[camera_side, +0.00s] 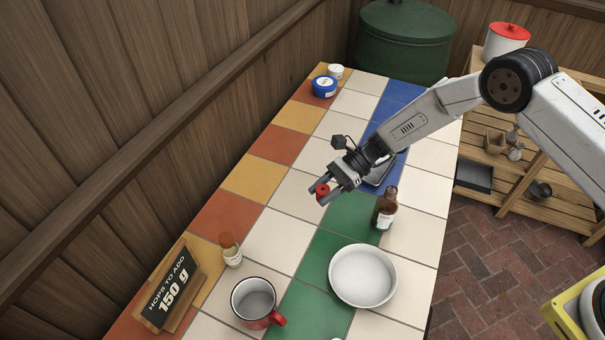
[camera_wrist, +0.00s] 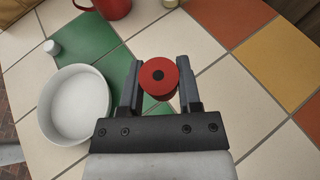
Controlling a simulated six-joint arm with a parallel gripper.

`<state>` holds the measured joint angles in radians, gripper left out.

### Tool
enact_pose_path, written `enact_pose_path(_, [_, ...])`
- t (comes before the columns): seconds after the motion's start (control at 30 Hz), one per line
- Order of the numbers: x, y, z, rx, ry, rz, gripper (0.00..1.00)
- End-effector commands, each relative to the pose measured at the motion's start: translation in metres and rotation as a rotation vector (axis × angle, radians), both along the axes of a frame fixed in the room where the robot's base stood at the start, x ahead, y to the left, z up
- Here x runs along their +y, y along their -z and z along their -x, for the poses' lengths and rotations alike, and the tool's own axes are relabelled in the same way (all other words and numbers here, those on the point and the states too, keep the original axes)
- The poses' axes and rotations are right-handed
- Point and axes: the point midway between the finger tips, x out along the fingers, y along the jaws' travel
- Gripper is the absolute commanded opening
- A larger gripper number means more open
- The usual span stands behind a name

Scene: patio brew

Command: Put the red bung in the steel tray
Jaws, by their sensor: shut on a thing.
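The red bung (camera_side: 322,189) is between the fingers of my gripper (camera_side: 325,193), which is shut on it and holds it above the tiled table. In the wrist view the bung (camera_wrist: 158,77) shows its round red face with a dark centre spot, gripped between both fingers (camera_wrist: 158,88). The steel tray (camera_side: 378,172) lies on the blue tiles behind my gripper in the side view. My gripper and wrist hide part of it, so I cannot see all of its inside. The tray is not in the wrist view.
A brown bottle (camera_side: 386,208) stands to the right of my gripper. Blue and white tubs (camera_side: 324,87) are at the far left.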

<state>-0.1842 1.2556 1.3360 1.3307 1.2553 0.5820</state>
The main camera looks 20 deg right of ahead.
Motion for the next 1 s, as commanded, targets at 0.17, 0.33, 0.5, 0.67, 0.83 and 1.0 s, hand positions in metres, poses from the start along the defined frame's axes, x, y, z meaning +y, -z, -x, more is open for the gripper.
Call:
enact_pose_path(0.17, [-0.005, -0.001, -0.001, 0.000, 0.016, -0.002, 0.00])
enact_pose_path(0.33, [-0.024, -0.004, -0.005, 0.000, 0.074, -0.011, 0.00])
enact_pose_path(0.5, [-0.056, -0.010, -0.008, 0.002, 0.177, -0.023, 0.00])
enact_pose_path(0.67, [-0.094, -0.016, -0.008, -0.001, 0.300, -0.031, 0.00])
enact_pose_path(0.83, [-0.136, -0.022, -0.003, -0.001, 0.436, -0.033, 0.00])
enact_pose_path(1.0, [-0.177, -0.029, 0.007, -0.002, 0.580, -0.028, 0.00])
